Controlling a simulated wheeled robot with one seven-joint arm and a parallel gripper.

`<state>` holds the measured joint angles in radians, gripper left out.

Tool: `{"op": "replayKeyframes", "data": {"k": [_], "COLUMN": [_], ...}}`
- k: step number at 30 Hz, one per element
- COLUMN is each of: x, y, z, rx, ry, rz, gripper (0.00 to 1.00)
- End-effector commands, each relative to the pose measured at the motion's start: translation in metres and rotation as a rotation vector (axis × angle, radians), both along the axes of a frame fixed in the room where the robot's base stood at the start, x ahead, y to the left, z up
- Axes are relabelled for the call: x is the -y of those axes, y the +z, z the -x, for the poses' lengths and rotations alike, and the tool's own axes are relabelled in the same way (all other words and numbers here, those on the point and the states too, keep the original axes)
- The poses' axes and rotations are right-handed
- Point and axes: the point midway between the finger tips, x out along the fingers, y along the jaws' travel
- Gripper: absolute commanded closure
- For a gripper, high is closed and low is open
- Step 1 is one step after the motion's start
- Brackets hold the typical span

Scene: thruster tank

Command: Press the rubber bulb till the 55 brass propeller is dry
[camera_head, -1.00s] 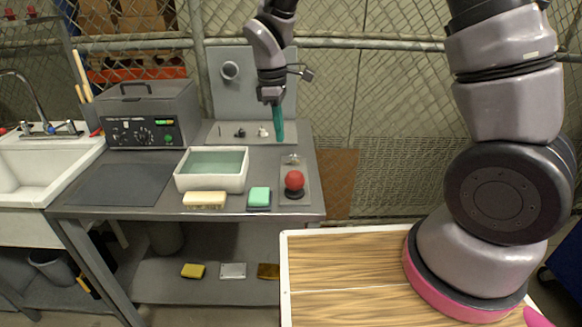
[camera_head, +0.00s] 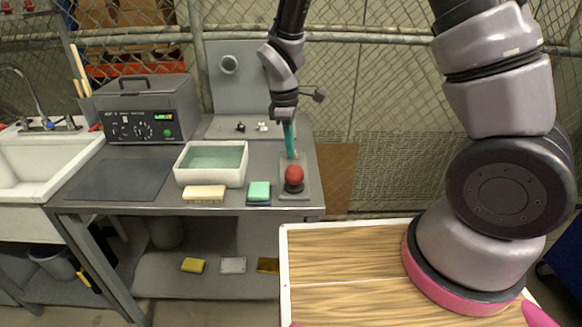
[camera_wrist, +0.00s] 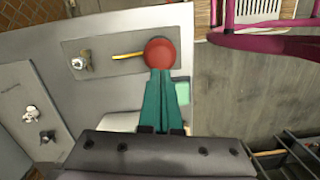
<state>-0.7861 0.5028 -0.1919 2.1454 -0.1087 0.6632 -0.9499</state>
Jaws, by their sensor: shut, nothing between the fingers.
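The red rubber bulb (camera_head: 294,174) stands on a black base on a small grey plate at the right of the bench. It also shows in the wrist view (camera_wrist: 160,53), with a thin yellow nozzle pointing left. A small metal piece (camera_wrist: 82,62), which looks like a propeller, sits on the same plate before the nozzle tip. I cannot read a number or tell whether it is wet. In the wrist view the fingertips (camera_wrist: 161,73) meet the bulb's outline; contact is unclear.
A white tank of liquid (camera_head: 183,178) stands left of the bulb plate. A grey control box (camera_head: 150,110) stands at back left. Small propellers (camera_head: 262,127) sit on the rear plate.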

Motion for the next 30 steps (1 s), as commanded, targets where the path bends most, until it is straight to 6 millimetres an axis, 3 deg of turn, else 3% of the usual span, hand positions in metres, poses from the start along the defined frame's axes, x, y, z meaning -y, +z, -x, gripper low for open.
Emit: {"op": "replayKeyframes", "data": {"k": [6, 23, 30], "x": [0.003, 0.003, 0.004], "y": [-0.021, -0.029, -0.05], "z": [0.001, 0.001, 0.001], "rx": [-0.001, 0.0, -0.001], "ry": [0.0, 0.0, -0.001], "rz": [0.002, 0.001, 0.002], "gripper": [1.0, 1.0, 1.0]}}
